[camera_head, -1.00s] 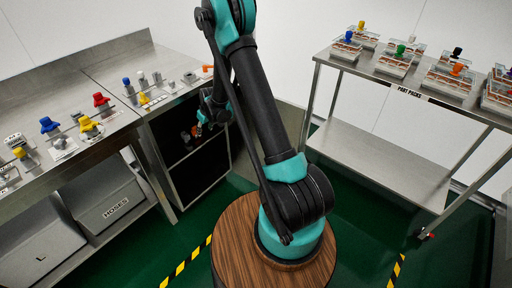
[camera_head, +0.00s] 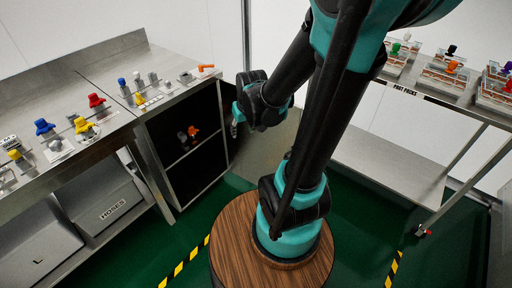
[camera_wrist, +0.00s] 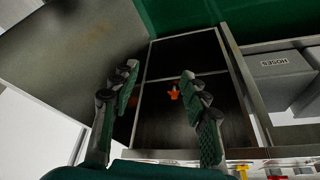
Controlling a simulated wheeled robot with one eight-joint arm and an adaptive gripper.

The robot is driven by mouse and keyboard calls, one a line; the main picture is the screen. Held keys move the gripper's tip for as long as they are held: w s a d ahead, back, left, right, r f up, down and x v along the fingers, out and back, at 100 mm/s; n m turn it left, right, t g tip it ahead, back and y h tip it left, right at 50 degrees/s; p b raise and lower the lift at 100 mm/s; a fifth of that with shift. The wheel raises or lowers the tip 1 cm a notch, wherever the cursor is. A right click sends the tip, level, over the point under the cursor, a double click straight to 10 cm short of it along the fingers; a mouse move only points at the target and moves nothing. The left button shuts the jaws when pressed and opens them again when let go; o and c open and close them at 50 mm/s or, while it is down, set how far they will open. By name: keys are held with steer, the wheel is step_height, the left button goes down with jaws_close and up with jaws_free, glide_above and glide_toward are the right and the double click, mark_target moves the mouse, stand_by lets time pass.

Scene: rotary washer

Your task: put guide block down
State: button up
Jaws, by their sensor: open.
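My gripper (camera_wrist: 158,88) is open, with nothing between its fingers. In the head view my gripper (camera_head: 236,122) hangs beside the open cabinet, to the right of its opening. Inside the dark cabinet (camera_head: 204,170), a small orange part (camera_head: 193,131) and a grey part (camera_head: 182,137) sit near the shelf level. The orange part (camera_wrist: 174,94) also shows in the wrist view, beyond the fingers and apart from them. I cannot tell which of these parts, if any, is the guide block.
The cabinet's open door (camera_wrist: 70,55) stands close to my gripper. The steel bench (camera_head: 85,85) carries valves and fittings, with grey bins (camera_head: 110,205) below. A rack (camera_head: 440,95) of part packs stands at the right. Green floor lies between.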

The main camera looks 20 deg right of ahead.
steer(key=s+d+f+m, duration=0.1)
steer(key=s+d, duration=0.1)
steer(key=s, duration=0.6)
steer(key=shift+s, duration=0.4)
steer(key=shift+f, duration=0.1)
steer(key=shift+c, duration=0.2)
stand_by(1.0)
